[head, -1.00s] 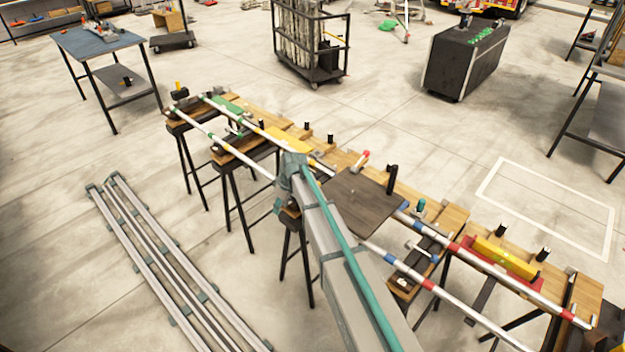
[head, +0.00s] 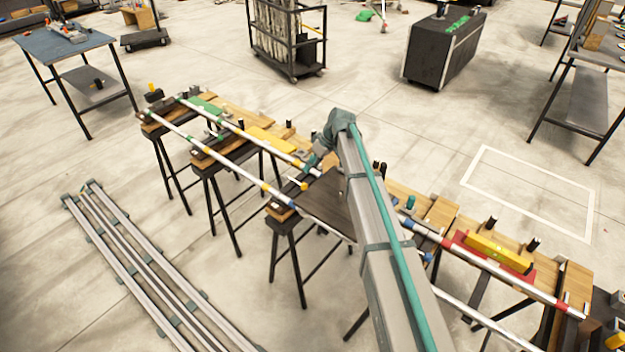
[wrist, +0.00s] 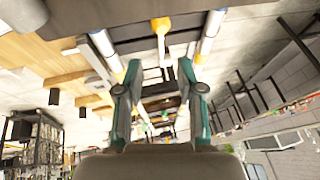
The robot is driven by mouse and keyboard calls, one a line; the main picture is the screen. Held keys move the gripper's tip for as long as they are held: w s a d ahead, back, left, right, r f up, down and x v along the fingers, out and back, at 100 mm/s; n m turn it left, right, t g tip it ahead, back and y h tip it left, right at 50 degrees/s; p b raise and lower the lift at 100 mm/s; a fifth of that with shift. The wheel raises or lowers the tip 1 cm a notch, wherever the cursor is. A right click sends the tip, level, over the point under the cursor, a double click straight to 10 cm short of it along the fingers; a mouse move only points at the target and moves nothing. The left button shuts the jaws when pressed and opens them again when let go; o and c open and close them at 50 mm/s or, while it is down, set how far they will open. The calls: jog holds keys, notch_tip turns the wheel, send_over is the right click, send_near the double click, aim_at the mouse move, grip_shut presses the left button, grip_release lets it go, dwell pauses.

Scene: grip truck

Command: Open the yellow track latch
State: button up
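In the wrist view, a latch lever with a yellow-orange end (wrist: 161,27) and a pale stem shows just beyond and between my fingertips. My gripper (wrist: 158,66) is open, with its teal fingers apart and no thing visibly clamped between them. White track tubes with yellow bands (wrist: 199,58) run past on both sides. In the head view, the yellow-banded track joint (head: 303,164) lies beside my gripper (head: 314,162), at the bench's middle. A small pale lever (head: 298,184) shows there between the tubes. My arm hides part of the bench, and whether the fingers touch the latch is unclear.
The track lies over wooden boards on black trestles. A dark panel (head: 327,201) lies just right of the yellow joint, and a yellow block (head: 270,140) lies on the boards to its left. Spare rails (head: 150,266) lie on the floor at left.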

aim_at(300, 183)
jog(key=p+x, duration=0.2)
jog(key=x, duration=0.8)
jog(key=shift+p, duration=0.35)
jog(key=shift+r, duration=0.1)
grip_shut()
jog(key=shift+s, duration=0.1)
